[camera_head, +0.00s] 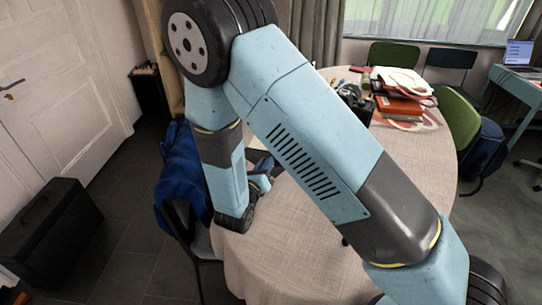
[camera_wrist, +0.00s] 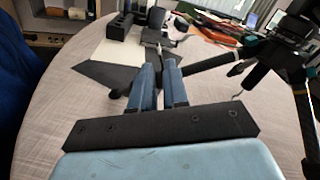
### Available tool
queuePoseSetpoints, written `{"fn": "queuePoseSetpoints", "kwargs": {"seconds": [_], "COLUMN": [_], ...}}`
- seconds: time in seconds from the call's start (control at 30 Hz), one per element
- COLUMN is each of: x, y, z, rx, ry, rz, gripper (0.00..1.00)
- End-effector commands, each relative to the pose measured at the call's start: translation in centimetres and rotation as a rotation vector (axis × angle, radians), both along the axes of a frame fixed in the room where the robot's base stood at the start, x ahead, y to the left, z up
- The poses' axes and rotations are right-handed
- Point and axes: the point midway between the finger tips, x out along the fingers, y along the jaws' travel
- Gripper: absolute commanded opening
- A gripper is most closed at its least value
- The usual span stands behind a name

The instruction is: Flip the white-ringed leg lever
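My gripper (camera_wrist: 160,66) has two blue fingers with a narrow gap between them, in the wrist view. It is over the table, and part of it shows small beside my arm in the head view (camera_head: 263,180). A black tripod lies or stands on the table, with its head at the upper right (camera_wrist: 292,32). One dark leg (camera_wrist: 213,61) runs from it leftward behind my fingers. I see no clear white ring or lever; the fingers may hide them. Whether the fingers touch the leg cannot be told. My arm hides most of the tripod in the head view.
The round cloth-covered table (camera_head: 275,262) holds red books (camera_head: 400,106) and other clutter at its far side. A pale sheet (camera_wrist: 105,50) and a dark flat item (camera_wrist: 103,74) lie beyond my fingers. A chair with blue cloth (camera_head: 180,175) stands left. The near left tabletop is clear.

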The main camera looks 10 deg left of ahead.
Motion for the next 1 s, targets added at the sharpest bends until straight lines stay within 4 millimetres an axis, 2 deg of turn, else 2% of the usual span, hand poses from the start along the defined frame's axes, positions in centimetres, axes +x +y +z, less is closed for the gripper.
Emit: {"fn": "queuePoseSetpoints", "kwargs": {"seconds": [0.1, 0.3, 1.0], "x": [-1.8, -3.4, -3.7], "y": [0.5, 0.9, 0.9], "z": [0.0, 0.0, 0.0], "rx": [0.000, -0.001, 0.000], "ry": [0.000, 0.001, 0.000], "rz": [0.001, 0.001, -0.001], "gripper": [0.14, 0.14, 0.14]}}
